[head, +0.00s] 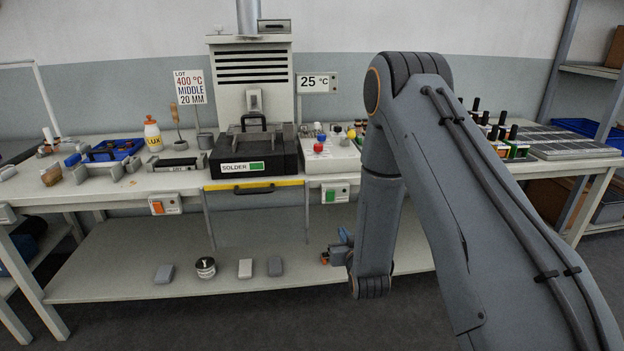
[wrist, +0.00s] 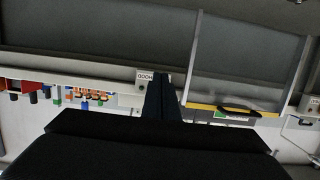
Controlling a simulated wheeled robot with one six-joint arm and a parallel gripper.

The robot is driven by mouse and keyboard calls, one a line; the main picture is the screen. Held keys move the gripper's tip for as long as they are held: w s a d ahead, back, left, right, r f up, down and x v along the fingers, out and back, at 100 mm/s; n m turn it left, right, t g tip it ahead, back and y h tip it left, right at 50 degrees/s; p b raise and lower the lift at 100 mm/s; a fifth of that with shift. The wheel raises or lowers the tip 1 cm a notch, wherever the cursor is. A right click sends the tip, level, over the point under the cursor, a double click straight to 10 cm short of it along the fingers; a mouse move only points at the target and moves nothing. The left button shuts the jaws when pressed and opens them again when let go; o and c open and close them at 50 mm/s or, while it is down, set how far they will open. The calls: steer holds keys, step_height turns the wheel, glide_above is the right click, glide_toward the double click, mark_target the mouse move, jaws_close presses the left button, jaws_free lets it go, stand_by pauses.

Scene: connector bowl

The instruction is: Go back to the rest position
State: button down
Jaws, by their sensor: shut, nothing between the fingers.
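My arm reaches down in front of the bench on the right of the head view. My gripper (wrist: 162,84) shows in the wrist view as dark fingers closed together, with nothing held between them. In the head view the end of the arm hangs below the bench top, in front of the lower shelf, and the fingers are hard to make out. The wrist view is turned upside down and shows the bench front beyond the fingers. The gripper appears apart from the bench and its objects.
The lower shelf (head: 120,270) holds several small items, including a round jar (head: 206,268). Floor in front is clear.

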steer(key=s+d+r+g, duration=0.1)
steer(key=s+r+g, duration=0.3)
steer(key=s, duration=0.8)
steer(key=s+d+r+g, duration=0.1)
steer(key=s+r+g, duration=0.4)
steer(key=s, duration=0.7)
steer(key=s+d+r+g+p, duration=0.1)
steer(key=s+r+g, duration=0.4)
steer(key=s, duration=0.7)
steer(key=shift+d+r+m+g+h, duration=0.15)
steer(key=shift+d+m+g+h, duration=0.2)
steer(key=shift+g, duration=0.25)
steer(key=shift+a, duration=0.1)
